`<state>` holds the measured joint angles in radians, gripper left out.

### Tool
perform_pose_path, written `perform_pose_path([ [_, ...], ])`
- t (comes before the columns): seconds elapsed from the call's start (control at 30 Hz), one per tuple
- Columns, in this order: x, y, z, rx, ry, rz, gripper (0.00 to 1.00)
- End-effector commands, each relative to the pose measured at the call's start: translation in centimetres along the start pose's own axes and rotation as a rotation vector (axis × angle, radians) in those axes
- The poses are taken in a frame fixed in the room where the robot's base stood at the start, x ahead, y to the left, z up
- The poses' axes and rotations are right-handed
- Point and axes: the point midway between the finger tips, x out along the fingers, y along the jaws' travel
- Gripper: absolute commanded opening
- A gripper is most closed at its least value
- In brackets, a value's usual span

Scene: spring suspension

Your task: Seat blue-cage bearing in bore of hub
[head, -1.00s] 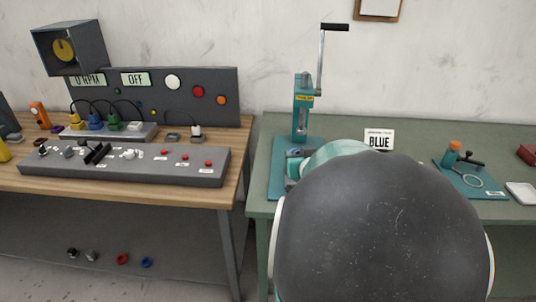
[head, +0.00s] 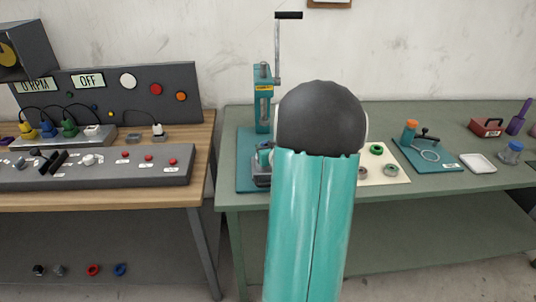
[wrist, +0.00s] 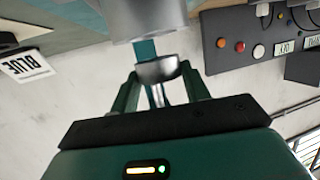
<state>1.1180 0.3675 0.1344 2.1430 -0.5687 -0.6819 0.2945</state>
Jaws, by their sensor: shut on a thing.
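In the wrist view, my gripper (wrist: 158,72) is shut on a silvery, rounded metal piece (wrist: 157,71). No blue shows on this piece, so I cannot tell if it is the blue-cage bearing. A large grey cylinder (wrist: 148,18) stands close beyond it at the top; a gap or contact between them is unclear. In the head view, my arm hides the gripper. A teal press (head: 263,105) with a crank stands at the table's left end. A grey part (head: 264,160) sits on its base, partly hidden; whether it is the hub is unclear.
A pale card (head: 400,178) with several rings, one green (head: 376,149), lies right of my arm. A teal board (head: 428,155) and white dish (head: 478,162) are farther right. A wooden bench with a control box (head: 100,167) is left. A BLUE sign (wrist: 27,64) shows in the wrist view.

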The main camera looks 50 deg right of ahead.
Motion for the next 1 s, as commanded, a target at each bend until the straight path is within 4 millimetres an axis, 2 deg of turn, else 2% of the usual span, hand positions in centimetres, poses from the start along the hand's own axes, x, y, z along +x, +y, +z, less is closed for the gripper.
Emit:
perform_pose_path([
  [0.03,0.3,-0.1,1.1,0.004,-0.005,-0.002,0.18],
  [0.13,0.6,-0.1,2.4,0.004,-0.004,-0.001,0.18],
  [0.37,0.7,-0.1,2.8,0.001,-0.005,0.000,0.18],
  [0.4,0.7,-0.1,2.9,0.002,-0.007,0.000,0.54],
  [0.47,0.7,-0.1,2.9,0.002,-0.006,-0.001,0.66],
  [0.5,0.7,-0.1,2.9,0.002,-0.006,0.000,0.68],
  [0.83,0.3,-0.1,2.7,0.001,-0.003,0.000,0.68],
  [1.0,-1.8,0.0,2.6,0.002,-0.002,0.001,0.68],
])
